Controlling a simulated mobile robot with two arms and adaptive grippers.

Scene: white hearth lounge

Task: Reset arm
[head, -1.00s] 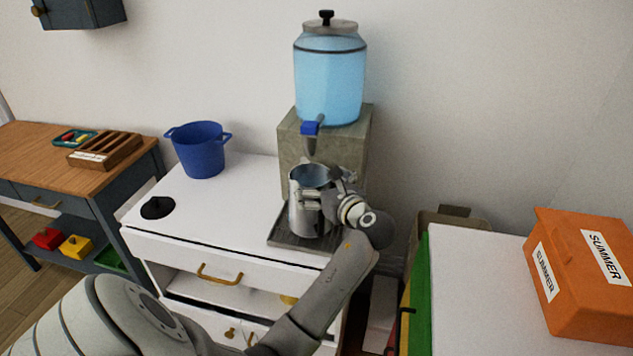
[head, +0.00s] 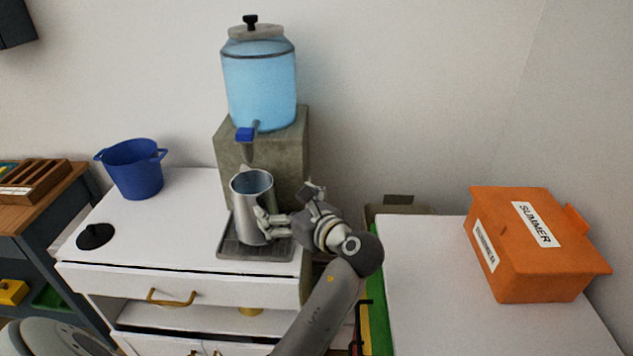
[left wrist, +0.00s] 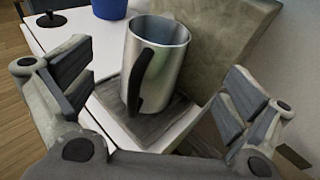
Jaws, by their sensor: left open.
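My left gripper (head: 290,207) is open beside the metal pitcher (head: 253,205) in the head view. In the left wrist view its two fingers stand wide apart at the left and right edges, with nothing between the tips. The pitcher (left wrist: 157,62) stands upright on the dark drip tray (head: 237,250), ahead of the fingers, its black handle (left wrist: 139,80) facing the wrist camera. I cannot tell from these views whether a fingertip touches it. My right gripper is not in view.
A blue water dispenser (head: 260,80) stands on a stone block (head: 282,150) behind the pitcher. A blue pot (head: 136,170) sits on the white cabinet (head: 180,205) at left. An orange box (head: 535,255) is on the white surface (head: 430,290) at right.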

